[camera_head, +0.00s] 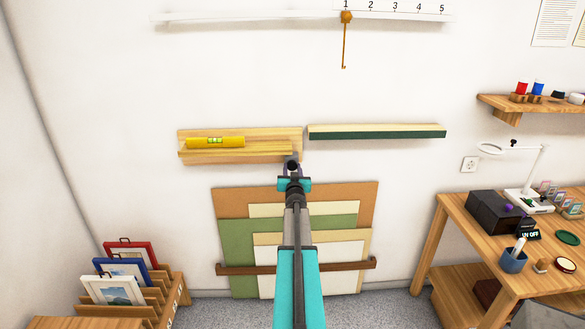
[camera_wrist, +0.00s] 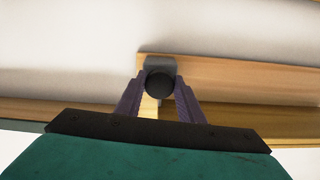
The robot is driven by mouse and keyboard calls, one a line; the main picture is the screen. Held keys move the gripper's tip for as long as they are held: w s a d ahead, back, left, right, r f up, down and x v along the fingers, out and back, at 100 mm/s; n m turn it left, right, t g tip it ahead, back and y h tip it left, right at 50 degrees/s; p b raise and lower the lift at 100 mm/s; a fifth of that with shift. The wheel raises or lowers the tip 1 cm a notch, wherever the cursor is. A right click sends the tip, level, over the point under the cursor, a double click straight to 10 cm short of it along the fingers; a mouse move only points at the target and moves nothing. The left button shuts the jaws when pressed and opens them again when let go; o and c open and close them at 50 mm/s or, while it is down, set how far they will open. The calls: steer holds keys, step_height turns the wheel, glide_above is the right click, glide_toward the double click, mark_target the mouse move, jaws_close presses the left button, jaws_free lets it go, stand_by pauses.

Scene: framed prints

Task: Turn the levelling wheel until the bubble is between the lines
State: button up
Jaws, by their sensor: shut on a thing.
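A yellow spirit level (camera_head: 215,142) with a green vial (camera_head: 215,141) lies on the left part of a wooden wall shelf (camera_head: 260,136). The vial is too small to tell where the bubble sits between its lines. My gripper (camera_head: 292,165) is at the shelf's right end. In the wrist view, my gripper (camera_wrist: 160,92) has its two fingers on either side of a dark round wheel (camera_wrist: 159,84), shut on it. A grey block (camera_wrist: 160,62) shows behind the wheel. In the head view my gripper mostly hides the wheel.
A green-fronted ledge (camera_head: 377,132) is just right of the shelf. Mat boards (camera_head: 235,245) lean on the wall below, behind my arm. A wooden table (camera_head: 470,225) with small items stands right. Framed prints (camera_head: 120,290) stand in a rack at lower left. A ruler rail (camera_head: 300,18) hangs above.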

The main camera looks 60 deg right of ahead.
steer(key=shift+r+m, duration=0.1)
steer(key=shift+m, duration=0.4)
steer(key=o, duration=1.1)
steer(key=shift+c, duration=0.2)
steer(key=b+v, duration=0.3)
steer(key=v, duration=1)
steer(key=shift+s+a, duration=0.2)
steer(key=shift+a, duration=0.15)
stand_by(0.7)
